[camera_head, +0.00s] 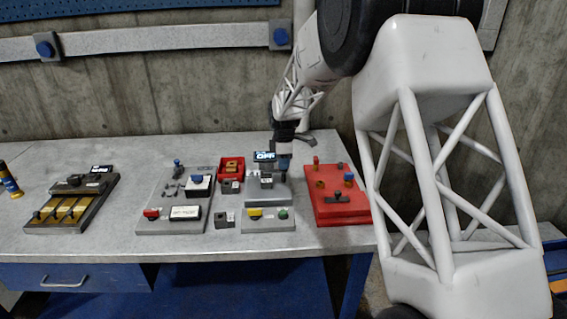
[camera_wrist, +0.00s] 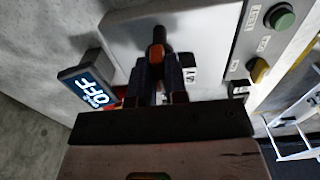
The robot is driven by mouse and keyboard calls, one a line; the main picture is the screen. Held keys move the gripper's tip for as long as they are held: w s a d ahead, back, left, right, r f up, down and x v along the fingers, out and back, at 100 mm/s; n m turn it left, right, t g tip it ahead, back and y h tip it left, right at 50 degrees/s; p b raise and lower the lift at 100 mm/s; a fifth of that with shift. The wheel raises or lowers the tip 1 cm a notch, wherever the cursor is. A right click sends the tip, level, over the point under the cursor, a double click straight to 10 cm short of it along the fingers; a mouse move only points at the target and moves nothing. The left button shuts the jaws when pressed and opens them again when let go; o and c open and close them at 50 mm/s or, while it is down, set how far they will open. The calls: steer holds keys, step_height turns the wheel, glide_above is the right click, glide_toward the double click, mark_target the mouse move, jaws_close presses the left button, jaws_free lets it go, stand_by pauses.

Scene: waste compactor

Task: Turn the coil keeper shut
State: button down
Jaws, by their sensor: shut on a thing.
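My gripper (camera_head: 284,160) is at the grey panel (camera_head: 262,192) with the lit OFF display (camera_head: 264,156). In the wrist view my gripper (camera_wrist: 163,75) points at this panel (camera_wrist: 212,30), and its dark fingers are shut on a small dark and orange part (camera_wrist: 157,54), which seems to be the coil keeper. The fingers hide much of it, so its exact angle is unclear. The OFF display (camera_wrist: 86,88) is left of the fingers in the wrist view.
A green button (camera_wrist: 283,18) and a yellow button (camera_wrist: 258,69) are on a control strip right of the fingers. A red board (camera_head: 338,208) stands to the right, a grey board (camera_head: 168,220) to the left. A dark tray (camera_head: 62,212) lies far left on the workbench (camera_head: 125,246).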

stand_by(0.4)
steer(key=c, duration=1.1)
jaws_free()
steer(key=shift+c, duration=0.2)
steer(key=shift+r, duration=3.95)
steer(key=shift+s, duration=0.1)
